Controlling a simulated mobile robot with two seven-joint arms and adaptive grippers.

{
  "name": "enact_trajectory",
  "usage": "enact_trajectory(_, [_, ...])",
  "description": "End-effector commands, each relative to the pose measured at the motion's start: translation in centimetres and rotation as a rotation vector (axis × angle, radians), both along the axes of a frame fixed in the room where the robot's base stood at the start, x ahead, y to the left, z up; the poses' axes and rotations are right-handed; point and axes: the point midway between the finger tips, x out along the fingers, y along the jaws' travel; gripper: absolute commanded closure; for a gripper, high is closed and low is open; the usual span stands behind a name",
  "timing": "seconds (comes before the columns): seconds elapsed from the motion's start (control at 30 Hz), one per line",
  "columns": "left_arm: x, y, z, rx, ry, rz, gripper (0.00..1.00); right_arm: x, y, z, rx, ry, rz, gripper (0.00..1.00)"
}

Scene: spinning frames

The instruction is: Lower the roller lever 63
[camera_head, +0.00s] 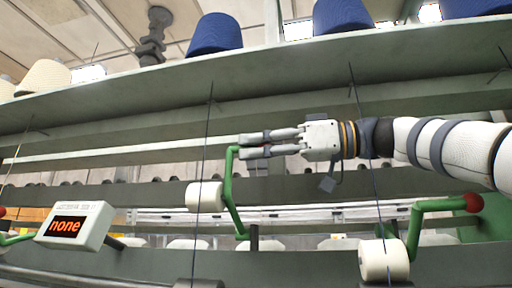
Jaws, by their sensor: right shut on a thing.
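A green roller lever (231,208) stands upright near the middle of the head view, with a white roller (205,196) on its left side. My right gripper (254,146) reaches in from the right and is shut at the top end of this lever. The fingers hide most of the lever's end, and its knob cannot be made out clearly. A number on the lever is not readable. My left gripper is not in view.
A second green lever (415,225) with a red knob (473,202) and white roller (384,259) is at the lower right. A display box reading "none" (75,225) is at the lower left. Thin dark rods cross the view. Blue cones (215,35) stand on the upper shelf (270,65).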

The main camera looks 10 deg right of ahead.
Motion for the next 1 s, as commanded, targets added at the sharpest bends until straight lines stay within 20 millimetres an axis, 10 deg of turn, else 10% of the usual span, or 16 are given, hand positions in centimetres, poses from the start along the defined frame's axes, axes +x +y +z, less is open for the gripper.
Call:
enact_trajectory(0.83, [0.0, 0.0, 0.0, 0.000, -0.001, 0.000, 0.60, -4.0, 1.7, -4.2, -0.138, -0.325, 0.000, 1.00])
enact_trajectory(0.9, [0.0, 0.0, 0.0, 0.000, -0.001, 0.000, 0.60, -4.0, 1.7, -4.2, -0.138, -0.325, 0.000, 0.73])
enact_trajectory(1.0, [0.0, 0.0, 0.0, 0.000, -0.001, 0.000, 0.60, -4.1, 1.7, -4.2, -0.137, -0.324, 0.001, 0.68])
